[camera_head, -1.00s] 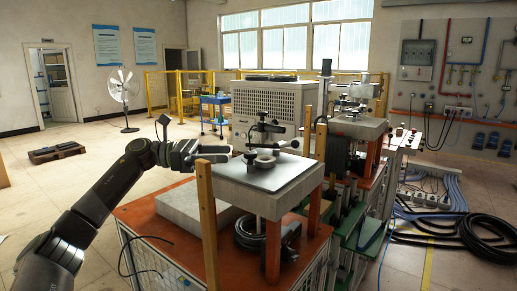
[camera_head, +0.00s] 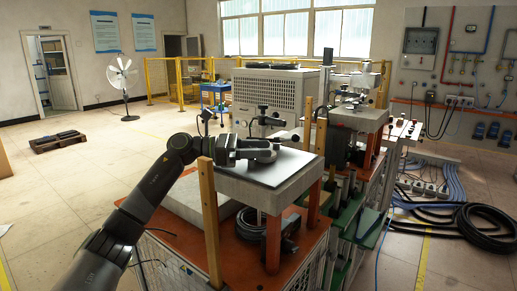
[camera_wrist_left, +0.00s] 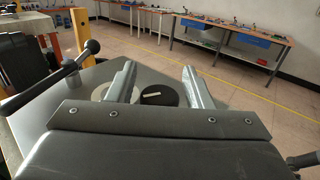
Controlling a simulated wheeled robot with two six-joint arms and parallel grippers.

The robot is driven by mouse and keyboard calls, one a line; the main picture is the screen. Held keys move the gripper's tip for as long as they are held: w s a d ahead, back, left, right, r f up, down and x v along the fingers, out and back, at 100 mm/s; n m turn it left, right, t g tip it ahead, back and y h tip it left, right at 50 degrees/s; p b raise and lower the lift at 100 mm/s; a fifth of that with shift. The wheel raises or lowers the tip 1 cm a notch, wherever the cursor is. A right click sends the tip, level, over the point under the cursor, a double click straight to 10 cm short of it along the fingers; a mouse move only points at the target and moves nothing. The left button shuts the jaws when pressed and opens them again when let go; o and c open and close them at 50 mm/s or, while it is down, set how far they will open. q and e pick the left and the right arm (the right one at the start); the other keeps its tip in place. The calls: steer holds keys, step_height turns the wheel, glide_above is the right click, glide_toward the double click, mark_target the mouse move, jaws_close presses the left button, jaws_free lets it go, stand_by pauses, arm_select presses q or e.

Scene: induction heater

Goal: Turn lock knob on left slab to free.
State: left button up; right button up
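The left slab (camera_head: 262,197), a pale block topped by a dark metal plate (camera_head: 293,166), stands on posts above the orange bench. In the left wrist view, a round black knob (camera_wrist_left: 164,99) with a pale pointer bar lies on the plate (camera_wrist_left: 64,104). My left gripper (camera_head: 274,152) is over the plate, hiding the knob in the head view. In the wrist view its two fingers (camera_wrist_left: 158,78) are apart, one on each side of the knob; they look open, and I cannot tell whether either touches it. My right gripper is in neither view.
A lever with a black ball end (camera_wrist_left: 92,46) stands close to my left gripper in the wrist view. A wooden post (camera_head: 208,222) rises in front of the slab near my arm. A second machine station (camera_head: 358,117) stands to the right. Open floor lies left.

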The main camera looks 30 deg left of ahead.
arm_select(q)
steer(key=c, duration=0.8)
steer(key=shift+o, duration=0.2)
steer(key=shift+t, duration=0.3)
steer(key=shift+n+y, duration=0.4)
steer(key=shift+w+a+n+t+y, duration=0.1)
steer(key=shift+n+t+y, duration=0.5)
steer(key=shift+t, duration=0.4)
steer(key=shift+r+n+t+y+p, duration=0.1)
steer(key=shift+n+t+y+p, duration=0.2)
steer(key=shift+y+p, duration=0.15)
steer(key=n+t+y+p, duration=0.1)
steer(key=p, duration=0.1)
steer(key=n+t+y+p, duration=0.1)
steer(key=y+p, duration=0.1)
steer(key=p, duration=0.1)
steer(key=shift+w+a+r+n+p, duration=0.1)
steer(key=shift+w+a+n+p, duration=0.1)
steer(key=shift+n+p, duration=0.1)
steer(key=shift+f+n+t+y+p, duration=0.25)
steer(key=shift+n+t+y+p, duration=0.2)
steer(key=shift+y+p, duration=0.3)
